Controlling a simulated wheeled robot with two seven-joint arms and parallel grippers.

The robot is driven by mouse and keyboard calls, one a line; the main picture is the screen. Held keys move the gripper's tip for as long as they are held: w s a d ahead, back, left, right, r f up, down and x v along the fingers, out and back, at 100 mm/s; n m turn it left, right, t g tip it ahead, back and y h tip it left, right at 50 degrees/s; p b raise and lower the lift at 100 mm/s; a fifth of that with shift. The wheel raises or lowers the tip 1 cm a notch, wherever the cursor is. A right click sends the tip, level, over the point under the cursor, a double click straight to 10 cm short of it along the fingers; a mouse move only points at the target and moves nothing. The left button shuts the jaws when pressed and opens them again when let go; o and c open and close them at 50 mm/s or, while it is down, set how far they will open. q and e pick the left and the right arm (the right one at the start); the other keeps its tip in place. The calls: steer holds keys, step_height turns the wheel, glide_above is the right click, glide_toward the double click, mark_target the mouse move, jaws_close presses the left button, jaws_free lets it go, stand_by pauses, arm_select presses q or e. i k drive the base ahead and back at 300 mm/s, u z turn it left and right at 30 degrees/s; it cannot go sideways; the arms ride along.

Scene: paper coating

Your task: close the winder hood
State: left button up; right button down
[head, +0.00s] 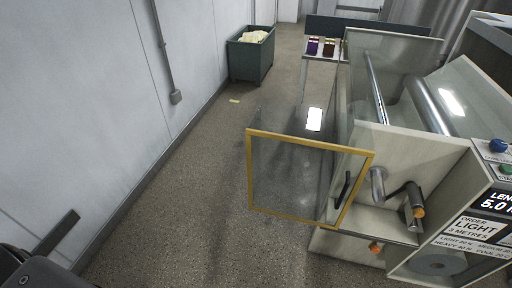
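The winder hood (290,178) is a clear panel in a yellow frame with a black handle (343,188) near its right side. It stands open, swung out to the left of the winder (415,150), over the floor. Inside the winder I see metal rollers (376,88) and a crank with an orange knob (418,212). A dark part of my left arm shows at the lower left, with a flat bar that may be a finger of my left gripper (62,228). It is far from the hood and touches nothing I can see. My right gripper is not in view.
A control panel (490,215) with a display and buttons is at the right edge. A dark green bin (250,58) stands by the left wall, and a small table (318,60) with coloured items is at the back. The floor left of the hood is clear.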

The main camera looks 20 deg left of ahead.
mark_target(370, 155)
steer(key=i, duration=0.35)
steer(key=u, duration=2.5)
steer(key=i, duration=2.65)
steer(key=z, duration=3.75)
